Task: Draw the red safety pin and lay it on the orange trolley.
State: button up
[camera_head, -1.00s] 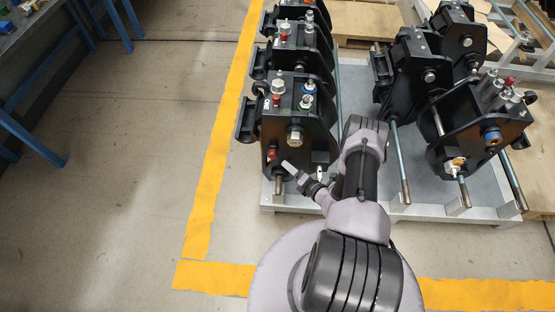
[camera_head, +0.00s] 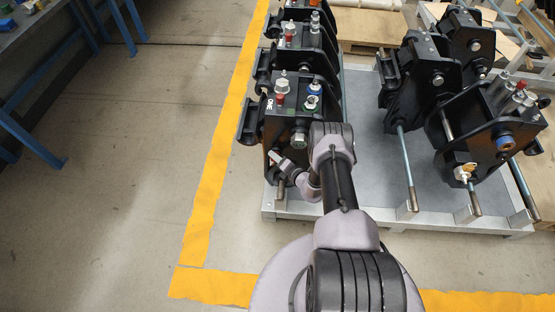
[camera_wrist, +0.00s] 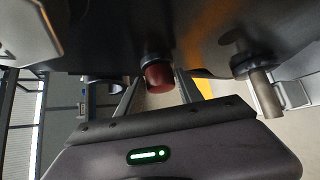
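The red safety pin (camera_wrist: 158,78) shows in the wrist view as a short red cylinder on a black collar, standing out from the dark face of the nearest coupler on the left (camera_head: 290,127). My gripper (camera_wrist: 157,85) is open, one finger on each side of the red pin, with visible gaps between fingers and pin. In the head view my gripper (camera_head: 275,157) is at the lower front of that coupler and the pin is hidden there. The orange trolley is not seen in either view.
A metal rod end (camera_wrist: 265,95) sticks out right of the pin. More black couplers (camera_head: 437,75) stand on the grey pallet (camera_head: 365,125). A yellow floor line (camera_head: 212,170) runs along its left. A blue-legged bench (camera_head: 40,150) is far left, with clear floor between.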

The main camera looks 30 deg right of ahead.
grip_shut()
jog(key=s+a+p, duration=0.3)
jog(key=s+a, duration=0.1)
jog(key=s, duration=0.2)
jog(key=shift+s, duration=0.15)
dwell(0.9)
jog(key=shift+a, duration=0.15)
jog(key=s+a, duration=0.1)
jog(key=s+a+p, duration=0.1)
jog(key=s, duration=0.1)
jog(key=shift+s, duration=0.15)
dwell(0.4)
